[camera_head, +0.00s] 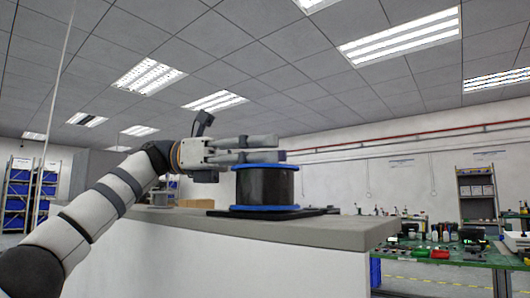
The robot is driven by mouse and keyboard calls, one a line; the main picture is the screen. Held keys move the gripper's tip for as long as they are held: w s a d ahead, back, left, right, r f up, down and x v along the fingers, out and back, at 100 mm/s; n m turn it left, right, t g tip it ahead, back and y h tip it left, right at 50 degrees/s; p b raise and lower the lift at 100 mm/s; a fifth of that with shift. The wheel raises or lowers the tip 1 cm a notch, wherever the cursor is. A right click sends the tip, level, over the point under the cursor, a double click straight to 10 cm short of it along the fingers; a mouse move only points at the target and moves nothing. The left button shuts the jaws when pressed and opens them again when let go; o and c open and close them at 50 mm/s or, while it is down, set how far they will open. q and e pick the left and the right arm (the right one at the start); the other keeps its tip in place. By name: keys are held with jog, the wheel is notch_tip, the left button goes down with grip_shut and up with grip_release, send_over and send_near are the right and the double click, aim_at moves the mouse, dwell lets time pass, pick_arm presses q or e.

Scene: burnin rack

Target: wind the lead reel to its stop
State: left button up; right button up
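The lead reel (265,187) is a black drum with blue flanges at top and bottom. It stands upright on a dark flat base (218,213) near the right end of a grey counter. My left gripper (281,149) reaches in from the left with its grey fingers lying level at the reel's top flange. The fingers lie one above the other in the picture, with little gap between them. They hide part of the upper rim, and whether they touch the reel or hold a handle on it cannot be told. My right gripper is out of view.
The grey counter (340,235) has its right edge just beyond the reel. A tan block (194,203) lies behind, left of the reel. A green bench (450,253) with tools and bins stands at the right. Shelves (18,190) with blue bins stand far left.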

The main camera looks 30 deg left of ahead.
pick_arm(q)
jog(key=v, duration=0.7)
jog(key=shift+s+a, duration=0.15)
jog(key=shift+a, duration=0.1)
